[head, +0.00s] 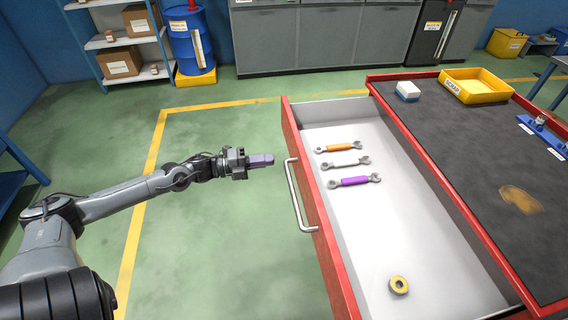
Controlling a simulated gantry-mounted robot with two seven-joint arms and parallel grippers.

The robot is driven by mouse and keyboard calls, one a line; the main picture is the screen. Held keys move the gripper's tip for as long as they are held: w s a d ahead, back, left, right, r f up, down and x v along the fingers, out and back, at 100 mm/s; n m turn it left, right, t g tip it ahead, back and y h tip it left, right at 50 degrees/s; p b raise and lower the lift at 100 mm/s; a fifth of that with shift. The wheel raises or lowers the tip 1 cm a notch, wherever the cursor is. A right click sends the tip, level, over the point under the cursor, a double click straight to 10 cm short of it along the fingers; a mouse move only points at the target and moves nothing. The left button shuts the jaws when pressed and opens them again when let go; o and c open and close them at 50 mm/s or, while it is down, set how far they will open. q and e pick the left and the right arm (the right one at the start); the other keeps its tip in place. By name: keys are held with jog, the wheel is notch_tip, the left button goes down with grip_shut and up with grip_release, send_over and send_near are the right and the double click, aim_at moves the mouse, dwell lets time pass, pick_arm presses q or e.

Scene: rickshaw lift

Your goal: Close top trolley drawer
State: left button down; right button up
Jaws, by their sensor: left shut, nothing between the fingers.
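The top drawer (381,230) of the red trolley is pulled out to the left. It has a red front (318,215) with a silver bar handle (296,197). Inside lie an orange-handled wrench, a plain grey wrench, a purple-handled wrench and a yellow ring. My left gripper (271,160) is shut and empty. Its purplish fingertips point right, a little to the left of the handle's far end, and look apart from it. My right gripper is not in view.
A shelf (122,42) and blue barrel (190,45) stand at the back. The green floor left of the drawer is clear.

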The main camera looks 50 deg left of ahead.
aim_at(294, 156)
pick_arm(q)
jog(key=b+x, duration=0.3)
jog(key=x, duration=0.2)
jog(key=shift+w+d, duration=0.2)
jog(key=shift+w, duration=0.15)
jog(key=shift+w, duration=0.15)
